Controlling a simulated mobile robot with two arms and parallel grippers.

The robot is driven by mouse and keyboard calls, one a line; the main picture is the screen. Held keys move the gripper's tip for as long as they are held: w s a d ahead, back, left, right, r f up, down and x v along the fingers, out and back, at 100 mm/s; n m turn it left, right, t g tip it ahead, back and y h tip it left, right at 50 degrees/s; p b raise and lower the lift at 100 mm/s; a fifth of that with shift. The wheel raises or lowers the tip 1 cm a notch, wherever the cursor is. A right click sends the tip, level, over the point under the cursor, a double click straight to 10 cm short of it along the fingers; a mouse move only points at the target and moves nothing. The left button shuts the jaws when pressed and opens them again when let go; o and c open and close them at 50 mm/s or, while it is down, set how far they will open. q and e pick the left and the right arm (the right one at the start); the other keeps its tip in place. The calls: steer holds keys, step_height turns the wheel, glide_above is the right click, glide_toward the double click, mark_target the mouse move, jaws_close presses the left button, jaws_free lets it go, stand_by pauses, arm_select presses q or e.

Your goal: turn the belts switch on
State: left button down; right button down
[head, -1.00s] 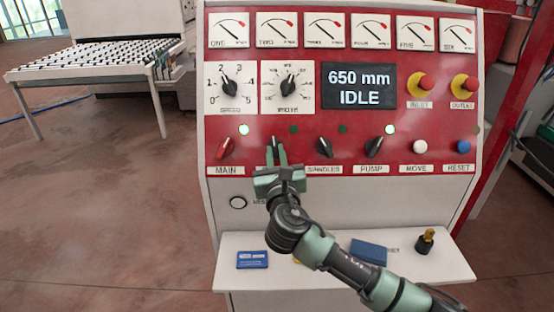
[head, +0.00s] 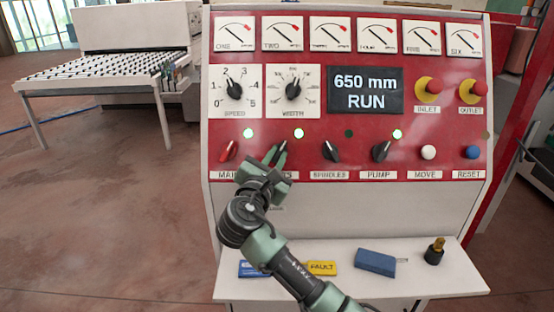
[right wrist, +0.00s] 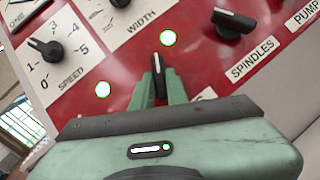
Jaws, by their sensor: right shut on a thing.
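The belts switch (right wrist: 159,79) is a black knob with a white line, between the main and spindles switches on the red panel. Its label is mostly hidden behind my right gripper (head: 276,157). The right gripper's green fingers are shut on the knob, one on each side, as the right wrist view also shows (right wrist: 161,86). In the head view the knob is tilted to the right. The lamp (head: 299,134) above it is lit green. The display (head: 365,91) reads "650 mm RUN". My left gripper is not in view.
The red main switch (head: 228,151) is close on the left, with a lit lamp above. The spindles switch (head: 331,151) and pump switch (head: 382,151) stand to the right. The shelf below holds a yellow FAULT tag (head: 321,268) and a blue block (head: 375,262).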

stand_by(0.4)
steer(key=c, duration=1.4)
jaws_free()
steer(key=shift+s+a+f, duration=0.1)
steer(key=shift+s+a, duration=0.05)
steer(key=shift+s, duration=0.25)
steer(key=b+v, duration=0.2)
steer(key=v, duration=0.5)
steer(key=shift+b, duration=0.4)
